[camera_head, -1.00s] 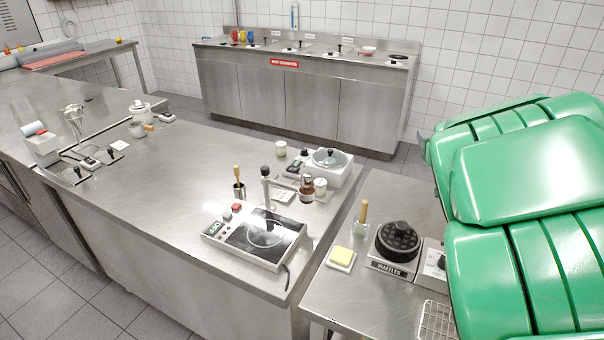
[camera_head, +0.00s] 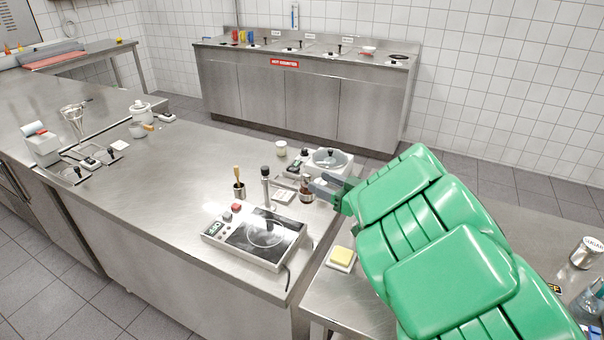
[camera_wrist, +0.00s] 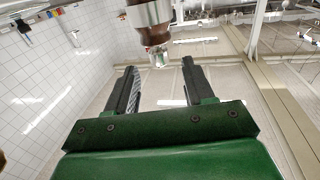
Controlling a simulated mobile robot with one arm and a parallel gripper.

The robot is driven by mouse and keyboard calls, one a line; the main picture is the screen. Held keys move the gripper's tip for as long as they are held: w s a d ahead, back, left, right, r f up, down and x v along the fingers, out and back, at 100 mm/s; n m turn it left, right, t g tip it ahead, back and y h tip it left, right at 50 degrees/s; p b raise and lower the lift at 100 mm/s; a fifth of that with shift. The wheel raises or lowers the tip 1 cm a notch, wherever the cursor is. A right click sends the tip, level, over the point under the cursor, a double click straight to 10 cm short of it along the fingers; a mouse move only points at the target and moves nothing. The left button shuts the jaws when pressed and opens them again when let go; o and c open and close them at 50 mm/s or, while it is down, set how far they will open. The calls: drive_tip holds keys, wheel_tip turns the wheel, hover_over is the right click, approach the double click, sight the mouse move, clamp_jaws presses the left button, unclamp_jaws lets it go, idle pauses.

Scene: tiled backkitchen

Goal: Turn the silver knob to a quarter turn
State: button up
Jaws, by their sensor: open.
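I cannot pick out a silver knob for certain. A small greyish knob (camera_head: 227,216) sits on the back left of the hot plate (camera_head: 256,238), beside a red knob (camera_head: 236,207). Its turn angle is too small to read. My gripper (camera_head: 318,188) is at the right edge of the long counter, near the brown bottle (camera_head: 306,189) and to the right of the hot plate, apart from the greyish knob. In the wrist view its two dark fingers (camera_wrist: 158,88) are spread with nothing held; a brown item with a pale band (camera_wrist: 150,14) shows beyond them.
A grinder-like black-topped post (camera_head: 265,185), a cup with a wooden-handled tool (camera_head: 239,188) and a white appliance (camera_head: 328,163) stand around the hot plate. A sponge on a dish (camera_head: 341,257) lies on the right table.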

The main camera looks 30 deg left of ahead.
sight(304, 174)
drive_tip(key=a, duration=0.2)
drive_tip(key=w+a, duration=0.1)
drive_tip(key=a, duration=0.4)
drive_tip(key=shift+w+a, duration=0.2)
drive_tip(key=shift+w, duration=0.05)
drive_tip(key=c, duration=1)
